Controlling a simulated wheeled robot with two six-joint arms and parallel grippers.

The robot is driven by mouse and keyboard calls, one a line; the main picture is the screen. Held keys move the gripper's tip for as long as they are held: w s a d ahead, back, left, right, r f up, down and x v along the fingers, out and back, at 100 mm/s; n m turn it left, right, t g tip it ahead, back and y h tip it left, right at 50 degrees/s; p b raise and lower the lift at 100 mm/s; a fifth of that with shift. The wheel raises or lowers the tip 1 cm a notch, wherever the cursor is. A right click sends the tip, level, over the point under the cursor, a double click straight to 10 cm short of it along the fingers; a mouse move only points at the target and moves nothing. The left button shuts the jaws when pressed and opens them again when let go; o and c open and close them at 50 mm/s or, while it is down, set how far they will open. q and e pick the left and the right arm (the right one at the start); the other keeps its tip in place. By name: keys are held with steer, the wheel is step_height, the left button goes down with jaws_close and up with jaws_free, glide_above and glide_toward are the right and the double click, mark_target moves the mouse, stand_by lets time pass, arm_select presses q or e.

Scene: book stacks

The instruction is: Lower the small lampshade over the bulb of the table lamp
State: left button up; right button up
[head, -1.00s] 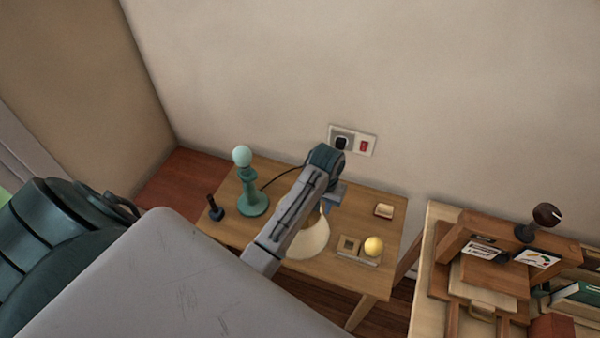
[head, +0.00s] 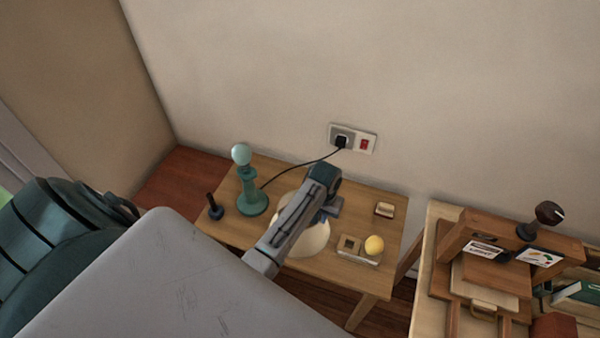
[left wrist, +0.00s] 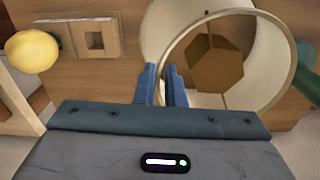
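The small cream lampshade (head: 312,240) is on the wooden table, partly hidden behind my left arm. In the left wrist view its round rim (left wrist: 292,75) faces the camera, and a brown hexagonal shape shows inside it. My left gripper (head: 325,212) is at the shade; in the left wrist view its blue fingers (left wrist: 165,85) are close together, with the shade's wall between them. The teal table lamp (head: 252,200) stands upright at the table's left, its pale round bulb (head: 241,154) bare on top. My right gripper is out of view.
A dark upright peg (head: 213,206) stands left of the lamp. The cord runs to a wall socket (head: 341,142). A wooden desk (head: 421,290) is at right.

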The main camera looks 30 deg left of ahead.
arm_select(q)
jaws_close()
steer(key=shift+r, duration=0.85)
steer(key=shift+r+p, duration=0.45)
steer(key=shift+r, duration=3.2)
